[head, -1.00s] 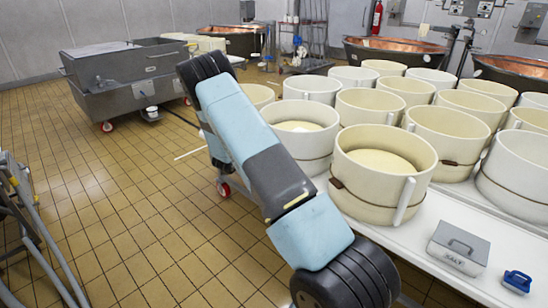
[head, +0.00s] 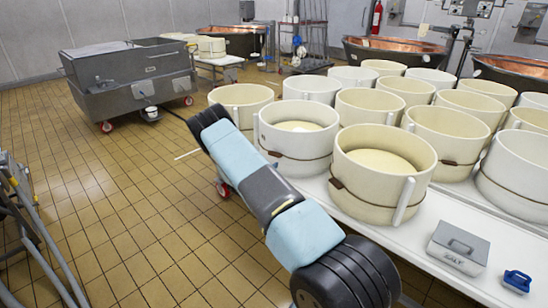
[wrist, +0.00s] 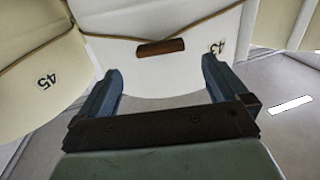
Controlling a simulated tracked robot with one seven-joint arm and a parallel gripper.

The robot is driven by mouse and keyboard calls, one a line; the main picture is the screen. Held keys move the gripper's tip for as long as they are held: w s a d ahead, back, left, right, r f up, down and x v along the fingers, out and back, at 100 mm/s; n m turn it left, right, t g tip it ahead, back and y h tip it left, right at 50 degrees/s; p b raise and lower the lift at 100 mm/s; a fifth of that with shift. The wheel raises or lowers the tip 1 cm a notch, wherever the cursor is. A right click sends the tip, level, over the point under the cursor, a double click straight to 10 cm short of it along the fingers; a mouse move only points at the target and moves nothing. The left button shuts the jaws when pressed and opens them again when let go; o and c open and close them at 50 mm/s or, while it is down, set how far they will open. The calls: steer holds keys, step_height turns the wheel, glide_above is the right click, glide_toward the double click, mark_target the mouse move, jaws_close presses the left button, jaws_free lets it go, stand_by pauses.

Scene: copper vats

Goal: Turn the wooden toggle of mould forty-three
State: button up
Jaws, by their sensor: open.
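Mould forty-three (wrist: 120,65) is a pale tub in the middle of the wrist view, with its number upside down at its right. A thin cord runs around it to a small brown wooden toggle (wrist: 160,47), which lies roughly in line with the cord. My gripper (wrist: 162,72) is open, one dark blue finger to the left of the toggle and one to the right. The toggle lies in the gap between them as seen, just beyond the fingertips; contact does not show. In the head view my gripper is hidden, and I cannot tell which tub is forty-three.
Mould forty-five (wrist: 30,85) is close at left in the wrist view. Several cream and white tubs crowd the white table (head: 385,235). A grey salt box (head: 458,248) and a blue-handled tool (head: 517,281) lie at its near end. The tiled floor (head: 110,200) left is open.

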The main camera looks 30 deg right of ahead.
mark_target(274, 154)
steer(key=x, duration=0.8)
steer(key=c, duration=1)
steer(key=shift+o, duration=0.2)
